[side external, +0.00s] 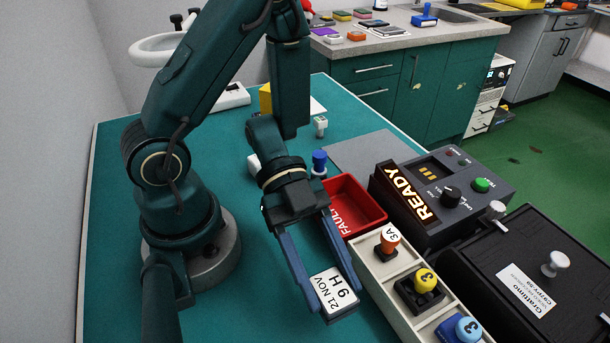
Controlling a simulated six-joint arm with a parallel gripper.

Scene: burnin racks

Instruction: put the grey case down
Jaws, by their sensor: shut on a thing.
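My gripper (340,299), with two blue fingers, points down toward the front of the green table. It is shut on the grey case (333,281), a small dark block with a white top label reading "21 NOV 9 H". One finger lies along each side of the case. The case is just left of the cream rack (372,273). I cannot tell from this view whether its underside touches the table or hangs above it.
A red tray (378,222) marked "FAULT" stands behind the case. The rack holds orange, yellow and blue-topped pieces. A grey box (455,205) showing "READY" and a black case (500,255) stand right. A grey mat (352,150) lies behind. Table left of the gripper is clear.

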